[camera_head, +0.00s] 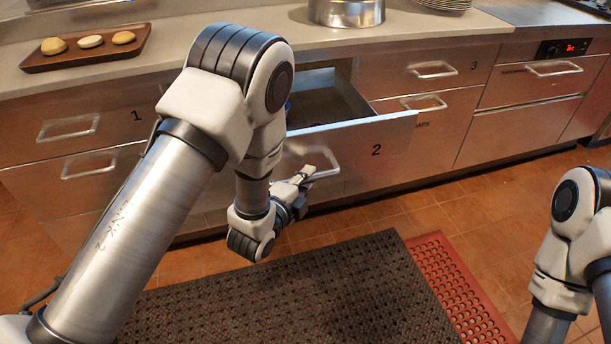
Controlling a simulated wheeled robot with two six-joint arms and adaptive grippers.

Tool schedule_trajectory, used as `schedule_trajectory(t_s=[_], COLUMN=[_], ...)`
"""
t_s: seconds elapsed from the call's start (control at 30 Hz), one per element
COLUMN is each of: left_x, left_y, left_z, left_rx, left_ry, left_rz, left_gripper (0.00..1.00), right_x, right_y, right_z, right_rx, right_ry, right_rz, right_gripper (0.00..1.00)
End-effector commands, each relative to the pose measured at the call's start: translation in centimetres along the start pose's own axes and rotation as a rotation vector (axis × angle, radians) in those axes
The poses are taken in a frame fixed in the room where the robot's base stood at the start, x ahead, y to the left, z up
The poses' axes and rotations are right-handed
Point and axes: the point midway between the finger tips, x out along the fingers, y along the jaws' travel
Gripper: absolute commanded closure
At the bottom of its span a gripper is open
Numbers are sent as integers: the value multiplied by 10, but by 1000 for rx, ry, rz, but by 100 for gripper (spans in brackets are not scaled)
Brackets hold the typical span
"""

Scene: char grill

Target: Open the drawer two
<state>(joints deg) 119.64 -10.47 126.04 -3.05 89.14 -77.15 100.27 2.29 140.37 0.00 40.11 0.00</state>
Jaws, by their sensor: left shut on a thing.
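Drawer two (376,152), a steel drawer marked with a "2", stands pulled out from the counter front. Part of its inside shows, and my left arm hides its left part. My left gripper (306,175) is at the front of this drawer, shut on its metal handle (325,172). My right arm is at the right edge of the view, and its gripper is out of the picture.
Drawer one (70,128) and drawer three (432,70) are shut. A brown tray (60,62) with buns and a metal pot (346,12) stand on the counter (430,30). A dark mat (300,290) and a red mat (450,280) lie on the tiled floor.

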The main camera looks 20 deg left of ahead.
Motion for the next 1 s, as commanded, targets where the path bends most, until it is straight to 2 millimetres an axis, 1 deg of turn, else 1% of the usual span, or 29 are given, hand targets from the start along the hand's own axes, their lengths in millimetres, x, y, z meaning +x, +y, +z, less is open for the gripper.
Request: schedule_trajectory(t_s=[0.13, 0.17, 0.2, 0.23, 0.57, 0.67, 0.9, 1.0], left_x=[0, 0, 0, 0, -2, -14, -61, -72], left_y=[0, 0, 0, 0, 0, 1, 1, 1], left_z=[0, 0, 0, 0, 0, 0, 0, 0], left_rx=[0, 0, 0, 0, 0, 0, -1, -1], left_ry=[0, 0, 0, 0, 0, -1, -2, -1], left_rz=[0, 0, 0, 0, 1, 3, 5, 2], left_gripper=[100, 79, 65, 57, 57, 57, 57, 57], right_x=[0, 0, 0, 0, 0, 0, 0, 0], right_y=[0, 0, 0, 0, 0, 0, 0, 0], right_z=[0, 0, 0, 0, 0, 0, 0, 0], right_rx=[0, 0, 0, 0, 0, 0, 0, 0], right_ry=[0, 0, 0, 0, 0, 0, 0, 0], right_rz=[0, 0, 0, 0, 0, 0, 0, 0], right_gripper=[60, 60, 60, 60, 60, 60, 60, 60])
